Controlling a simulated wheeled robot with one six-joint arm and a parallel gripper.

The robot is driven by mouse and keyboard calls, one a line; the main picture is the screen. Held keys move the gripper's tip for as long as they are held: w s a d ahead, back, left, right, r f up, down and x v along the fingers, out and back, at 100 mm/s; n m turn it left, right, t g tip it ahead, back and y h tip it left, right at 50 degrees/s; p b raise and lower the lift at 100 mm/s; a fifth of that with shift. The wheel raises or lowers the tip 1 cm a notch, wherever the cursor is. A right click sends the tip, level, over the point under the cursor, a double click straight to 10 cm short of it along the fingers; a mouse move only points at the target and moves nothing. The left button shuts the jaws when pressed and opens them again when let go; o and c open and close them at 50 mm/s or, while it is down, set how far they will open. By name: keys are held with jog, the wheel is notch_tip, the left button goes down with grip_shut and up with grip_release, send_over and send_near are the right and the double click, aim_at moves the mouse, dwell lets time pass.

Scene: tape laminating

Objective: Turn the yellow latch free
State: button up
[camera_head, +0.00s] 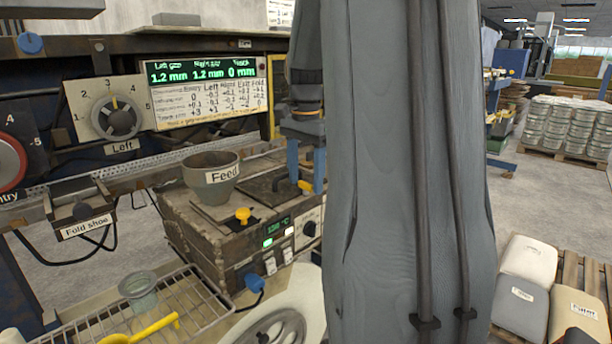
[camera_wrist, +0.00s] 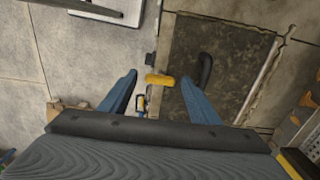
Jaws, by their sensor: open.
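The yellow latch (camera_wrist: 160,79) is a short bar at the edge of a dark lid (camera_wrist: 205,65) with a black handle. In the wrist view it lies crosswise between the tips of my gripper (camera_wrist: 158,82), with a visible gap on each side. My gripper's blue fingers are open and point down around it. In the head view, the latch (camera_head: 305,186) shows by the fingers of my gripper (camera_head: 306,188), partly hidden. I cannot tell the exact height of the fingertips over it.
The lid tops a brown machine box (camera_head: 215,240) with a "Feed" cup (camera_head: 211,174) and a second yellow knob (camera_head: 243,216). A wire rack (camera_head: 190,295) holds a glass cup (camera_head: 138,288) and a yellow tool (camera_head: 150,330). A control panel with a dial (camera_head: 116,117) stands behind.

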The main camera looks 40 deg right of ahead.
jog(key=c, duration=1.1)
jog(key=shift+o, duration=0.2)
jog(key=shift+n+p, duration=0.3)
jog(key=shift+p, duration=0.05)
jog(key=n+p, duration=0.2)
jog(key=shift+r+n, duration=0.1)
jog(key=shift+n, duration=0.3)
jog(key=n+p, duration=0.4)
jog(key=n, duration=0.1)
jog(key=n+p, duration=0.2)
jog(key=n, duration=0.3)
jog(key=n+p, duration=0.2)
jog(key=n, duration=0.2)
jog(key=shift+n, duration=0.3)
